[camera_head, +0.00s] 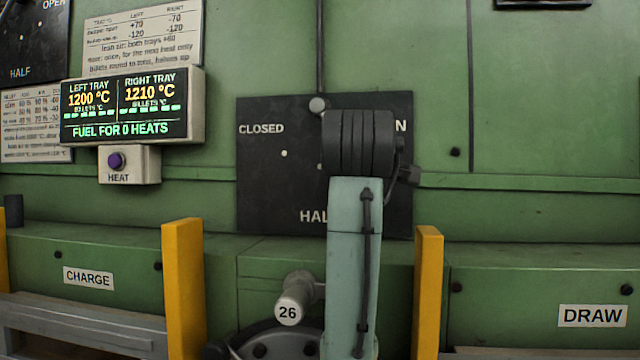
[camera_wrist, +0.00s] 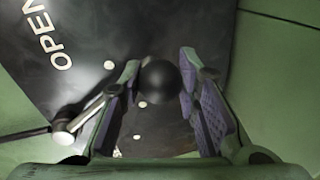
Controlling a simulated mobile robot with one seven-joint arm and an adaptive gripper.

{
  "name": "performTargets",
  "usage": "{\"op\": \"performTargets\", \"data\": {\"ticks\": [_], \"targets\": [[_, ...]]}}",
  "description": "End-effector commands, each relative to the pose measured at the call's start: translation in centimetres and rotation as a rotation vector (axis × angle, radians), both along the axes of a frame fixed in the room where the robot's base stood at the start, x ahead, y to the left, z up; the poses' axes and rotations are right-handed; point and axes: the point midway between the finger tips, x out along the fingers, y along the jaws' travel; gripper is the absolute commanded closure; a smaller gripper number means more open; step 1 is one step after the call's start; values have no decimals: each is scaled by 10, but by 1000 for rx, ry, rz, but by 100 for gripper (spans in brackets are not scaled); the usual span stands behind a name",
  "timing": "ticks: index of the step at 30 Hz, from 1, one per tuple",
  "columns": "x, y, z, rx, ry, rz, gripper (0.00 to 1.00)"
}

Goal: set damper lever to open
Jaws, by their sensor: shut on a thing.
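The damper plate (camera_head: 265,200) is a black panel on the green wall in the head view. It is marked CLOSED at left and HALF at the bottom, and OPEN is mostly hidden by my arm. The grey lever pivot (camera_head: 318,105) shows at its top. In the wrist view the pivot (camera_wrist: 63,134) is at left, and the lever rod runs up and right behind a finger. The black ball knob (camera_wrist: 159,78) sits between the fingers of my gripper (camera_wrist: 160,88), which is shut on it. The lever points between the OPEN dot (camera_wrist: 108,65) and a neighbouring dot; its exact setting is unclear.
A lit display (camera_head: 130,105) and a HEAT button (camera_head: 116,160) are at left. Yellow posts (camera_head: 183,285) (camera_head: 429,290) stand on either side of my arm. A handle marked 26 (camera_head: 290,308) is low beside the arm.

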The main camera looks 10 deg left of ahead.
Motion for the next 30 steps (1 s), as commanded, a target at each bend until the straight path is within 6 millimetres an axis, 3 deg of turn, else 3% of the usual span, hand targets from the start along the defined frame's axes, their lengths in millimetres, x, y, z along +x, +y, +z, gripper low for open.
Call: {"op": "performTargets", "data": {"ticks": [3, 9, 27, 28, 30], "targets": [[-1, -17, 9, -69, 3, -5, 100], [-1, -28, 16, -144, 8, -2, 100], [-1, -33, 20, -181, 6, -1, 100], [-1, -33, 20, -181, 6, -1, 69], [-2, -33, 21, -180, 5, -1, 65]]}}
